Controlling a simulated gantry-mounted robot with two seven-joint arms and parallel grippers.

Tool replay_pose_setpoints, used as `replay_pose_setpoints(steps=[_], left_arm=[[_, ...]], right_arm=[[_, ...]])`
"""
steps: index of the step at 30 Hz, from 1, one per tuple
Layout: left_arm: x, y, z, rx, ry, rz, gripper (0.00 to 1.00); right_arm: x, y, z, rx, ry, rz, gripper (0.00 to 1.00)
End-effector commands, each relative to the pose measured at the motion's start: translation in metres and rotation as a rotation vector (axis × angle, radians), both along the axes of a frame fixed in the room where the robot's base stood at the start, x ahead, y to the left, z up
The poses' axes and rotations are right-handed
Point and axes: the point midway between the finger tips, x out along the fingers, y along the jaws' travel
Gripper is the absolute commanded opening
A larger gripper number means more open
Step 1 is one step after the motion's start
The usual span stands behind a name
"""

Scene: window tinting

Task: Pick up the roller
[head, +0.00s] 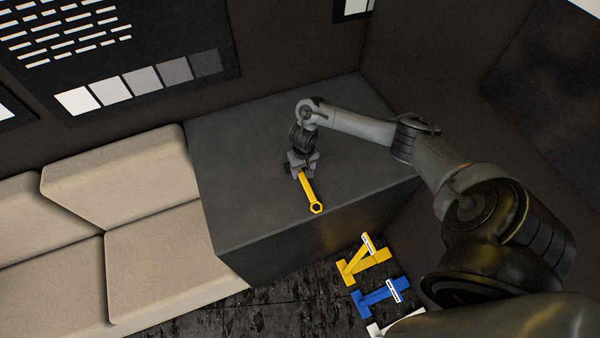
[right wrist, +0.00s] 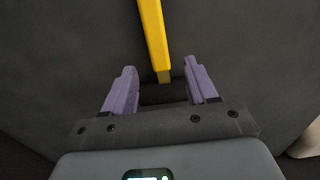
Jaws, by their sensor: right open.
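The roller, a long yellow tool (head: 309,191) with a round, dark-centred end, lies on the dark cabinet top near its front edge. My right gripper (head: 302,171) is above its far end in the head view. In the right wrist view the gripper (right wrist: 160,88) is open, with its two purple fingers apart. The yellow bar (right wrist: 152,35) comes down from the top of that view, and its narrow end reaches between the fingertips. I cannot tell the exact height gap. My left gripper is not in view.
The dark cabinet (head: 235,160) has a clear top around the tool. A beige sofa (head: 150,245) adjoins it on the left. On the floor in front lie a yellow tool (head: 362,265), a blue tool (head: 380,297) and a partly hidden white one (head: 385,329). Dark walls stand behind.

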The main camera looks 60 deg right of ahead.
Motion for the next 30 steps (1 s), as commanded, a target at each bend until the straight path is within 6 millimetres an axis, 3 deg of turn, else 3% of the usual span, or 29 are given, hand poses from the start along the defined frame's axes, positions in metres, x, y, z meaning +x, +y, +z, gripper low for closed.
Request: replay_pose_setpoints(steps=[9, 19, 30], left_arm=[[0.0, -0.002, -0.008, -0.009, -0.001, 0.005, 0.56], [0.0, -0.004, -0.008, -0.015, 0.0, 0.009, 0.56], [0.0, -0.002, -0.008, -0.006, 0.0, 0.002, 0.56]], right_arm=[[0.0, -0.001, -0.039, 0.001, 0.0, 0.0, 0.57], [0.001, -0.001, -0.042, 0.0, -0.001, 0.001, 0.56], [0.001, -0.002, -0.042, 0.0, -0.001, 0.001, 0.0]])
